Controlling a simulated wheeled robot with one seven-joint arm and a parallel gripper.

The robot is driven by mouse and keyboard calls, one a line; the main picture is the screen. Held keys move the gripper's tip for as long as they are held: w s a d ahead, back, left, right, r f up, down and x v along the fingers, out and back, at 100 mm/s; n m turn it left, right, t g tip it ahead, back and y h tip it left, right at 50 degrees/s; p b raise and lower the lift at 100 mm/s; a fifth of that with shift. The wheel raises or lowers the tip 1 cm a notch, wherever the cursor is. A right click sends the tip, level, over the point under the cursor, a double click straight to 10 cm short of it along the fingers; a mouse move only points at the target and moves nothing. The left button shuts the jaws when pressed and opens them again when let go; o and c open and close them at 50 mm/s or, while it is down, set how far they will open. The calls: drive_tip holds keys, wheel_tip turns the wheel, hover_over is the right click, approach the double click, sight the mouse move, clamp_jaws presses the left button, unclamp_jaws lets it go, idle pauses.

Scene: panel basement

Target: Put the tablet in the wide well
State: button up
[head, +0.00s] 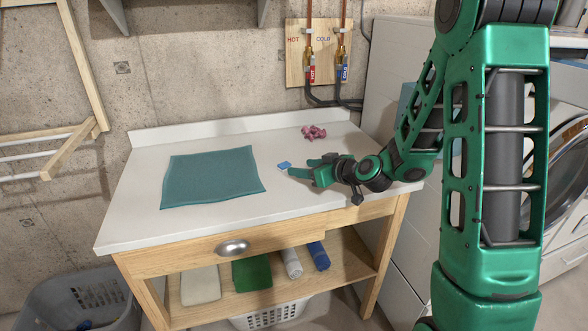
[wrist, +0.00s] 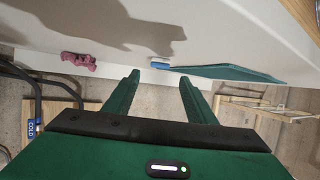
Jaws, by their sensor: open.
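A small blue block, which looks like the tablet (head: 284,165), lies on the white worktop between the teal cloth and my gripper. It also shows in the wrist view (wrist: 160,64), blue with a white part, beyond the gap between my fingertips. My gripper (head: 300,167) reaches in from the right, low over the worktop. In the wrist view my gripper (wrist: 159,78) is open, with nothing between its two green fingers. The tablet appears just ahead of the fingertips; I cannot tell the exact gap. I cannot make out a wide well in either view.
A flat teal cloth (head: 212,178) covers the worktop's left-middle. A crumpled pink thing (head: 314,132) lies near the back edge. The white worktop (head: 140,222) is otherwise mostly bare. Hot and cold valves (head: 326,67) are on the wall behind. A white front-loading machine (head: 572,205) stands at right.

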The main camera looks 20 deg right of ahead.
drive_tip(key=shift+v, duration=2.05)
drive_tip(key=shift+s, duration=0.1)
